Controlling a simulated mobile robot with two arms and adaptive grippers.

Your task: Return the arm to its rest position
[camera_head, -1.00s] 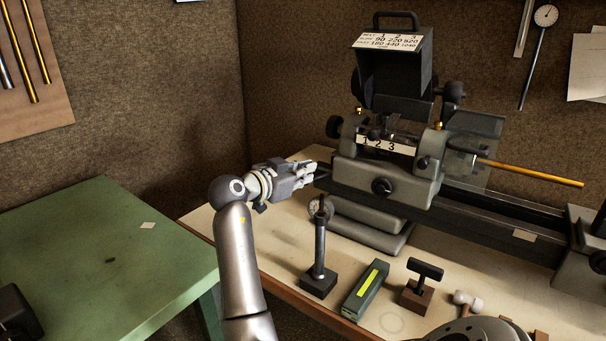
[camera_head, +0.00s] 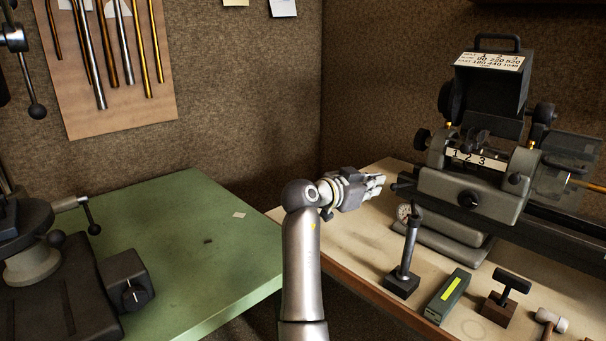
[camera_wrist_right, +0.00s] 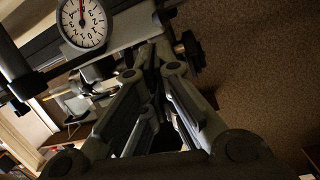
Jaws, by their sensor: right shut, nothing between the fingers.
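My right arm rises from the bottom middle of the head view. Its gripper (camera_head: 376,184) points right, over the left end of the pale bench, beside the lathe (camera_head: 470,190). In the right wrist view the gripper's fingers (camera_wrist_right: 158,60) converge and are shut, with nothing between them. A round dial gauge (camera_wrist_right: 82,24) shows close by at the top left of that view. My left gripper is not in view.
The pale bench (camera_head: 345,262) carries a dial stand (camera_head: 405,260), a green box with a yellow strip (camera_head: 447,296), a T-handled tool (camera_head: 505,292) and a small hammer (camera_head: 549,320). A green table (camera_head: 190,235) with a dark machine (camera_head: 60,285) stands left. Rods hang on a board (camera_head: 115,115).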

